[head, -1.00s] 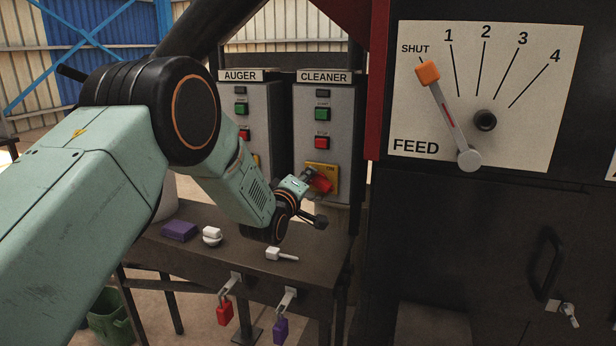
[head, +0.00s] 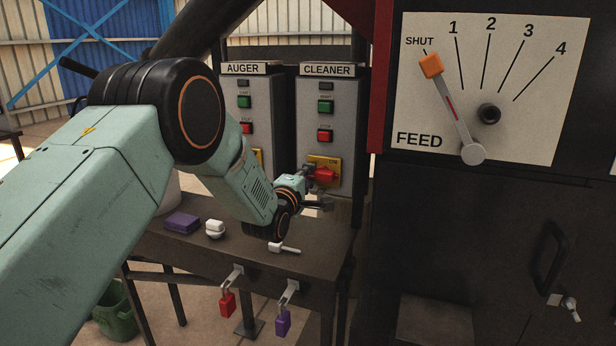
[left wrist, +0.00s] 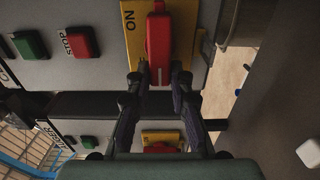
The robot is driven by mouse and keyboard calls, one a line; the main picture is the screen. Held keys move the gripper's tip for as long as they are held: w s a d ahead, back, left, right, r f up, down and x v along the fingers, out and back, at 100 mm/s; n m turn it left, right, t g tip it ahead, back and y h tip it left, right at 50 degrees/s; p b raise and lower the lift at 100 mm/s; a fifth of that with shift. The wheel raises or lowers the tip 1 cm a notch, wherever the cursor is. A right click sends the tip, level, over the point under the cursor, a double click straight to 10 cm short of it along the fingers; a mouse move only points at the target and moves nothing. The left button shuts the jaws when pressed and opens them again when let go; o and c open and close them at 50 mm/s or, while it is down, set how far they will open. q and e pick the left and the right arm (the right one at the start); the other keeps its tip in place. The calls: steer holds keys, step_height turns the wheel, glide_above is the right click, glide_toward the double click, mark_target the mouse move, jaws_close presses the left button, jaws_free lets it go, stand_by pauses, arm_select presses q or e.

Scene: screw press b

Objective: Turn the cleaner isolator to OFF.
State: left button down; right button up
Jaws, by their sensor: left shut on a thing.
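The cleaner isolator is a red handle (head: 325,174) on a yellow plate (head: 333,161), low on the grey CLEANER box (head: 346,120). The handle lies about level in the head view. In the left wrist view the red handle (left wrist: 158,45) runs up and down the picture on the yellow plate (left wrist: 133,50), with ON printed beside it. My left gripper (head: 314,190) is at the handle; in the left wrist view its fingers (left wrist: 160,88) lie on both sides of the handle's near end, shut on it. An OFF mark cannot be seen. My right gripper is out of view.
The AUGER box (head: 250,120) stands just left, with its own yellow plate partly hidden by my arm. Below is a dark table (head: 190,252) with small items and hanging red (head: 227,304) and purple (head: 283,322) padlocks. The FEED panel (head: 540,130) is right.

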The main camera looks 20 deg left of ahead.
arm_select(q)
steer(key=c, duration=1.2)
jaws_free()
steer(key=shift+s, duration=0.1)
steer(key=s, duration=1.1)
steer(key=shift+s+a, duration=0.2)
steer(key=shift+s, duration=0.2)
